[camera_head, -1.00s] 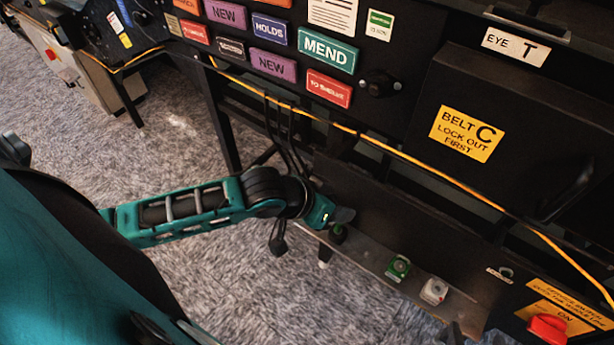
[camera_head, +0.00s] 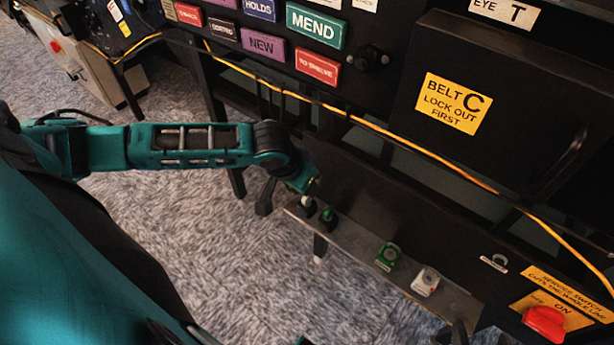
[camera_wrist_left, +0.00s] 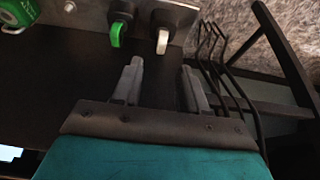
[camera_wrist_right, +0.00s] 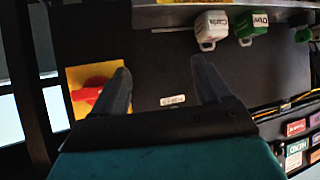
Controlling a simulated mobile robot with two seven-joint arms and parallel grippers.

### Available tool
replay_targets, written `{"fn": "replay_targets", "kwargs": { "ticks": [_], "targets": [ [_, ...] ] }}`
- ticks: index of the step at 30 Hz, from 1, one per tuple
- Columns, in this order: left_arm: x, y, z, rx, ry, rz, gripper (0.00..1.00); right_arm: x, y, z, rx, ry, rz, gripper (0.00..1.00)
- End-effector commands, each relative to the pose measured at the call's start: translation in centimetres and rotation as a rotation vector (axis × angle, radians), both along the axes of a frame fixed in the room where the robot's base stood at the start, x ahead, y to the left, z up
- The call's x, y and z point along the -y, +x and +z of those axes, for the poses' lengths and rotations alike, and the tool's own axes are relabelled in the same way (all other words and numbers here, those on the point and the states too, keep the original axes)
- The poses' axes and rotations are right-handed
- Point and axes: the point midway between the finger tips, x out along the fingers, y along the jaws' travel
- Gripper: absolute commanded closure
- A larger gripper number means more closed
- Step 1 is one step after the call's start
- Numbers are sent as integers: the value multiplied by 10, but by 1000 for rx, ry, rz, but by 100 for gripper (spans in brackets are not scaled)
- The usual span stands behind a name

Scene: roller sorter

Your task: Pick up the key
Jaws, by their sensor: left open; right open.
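Two small dark holders or key heads stand on the metal ledge, one with a green key-like tab (camera_wrist_left: 117,33) and one with a white key-like tab (camera_wrist_left: 162,40). They also show in the head view, green (camera_head: 328,214) and white (camera_head: 306,202); I cannot tell which is the task's key. My left gripper (camera_wrist_left: 163,78) is open and empty, its fingers pointing towards the white tab but apart from it. In the head view its wrist hides its fingers. My right gripper (camera_wrist_right: 163,78) is open and empty before the dark panel, between the red switch and padlocks.
A green padlock (camera_head: 388,257) and a white padlock (camera_head: 425,282) sit along the metal ledge (camera_head: 350,248). A red switch (camera_head: 545,322) is at the lower right. A yellow cable (camera_head: 400,148) crosses the machine front. Dark cables (camera_wrist_left: 225,75) hang beside my left gripper.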

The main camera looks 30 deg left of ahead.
Motion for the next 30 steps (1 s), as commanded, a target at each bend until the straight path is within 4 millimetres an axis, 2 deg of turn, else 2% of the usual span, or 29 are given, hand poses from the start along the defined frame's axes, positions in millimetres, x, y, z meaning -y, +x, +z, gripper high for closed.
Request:
{"fn": "replay_targets", "kwargs": {
  "ticks": [6, 10, 20, 30],
  "targets": [
    [0, 4, -31, 0, 2, 1, 57, -3, 1, -10, -1, 6, 4, 24],
    [0, 10, -46, 1, 1, 0, 57, -8, 3, -9, 1, 14, 11, 24],
    [1, 12, -51, 1, 0, -1, 57, -12, 7, -4, 11, 20, 17, 24],
    [1, 12, -51, 1, 0, -1, 90, -9, 6, -5, 8, 18, 14, 24]
  ]
}}
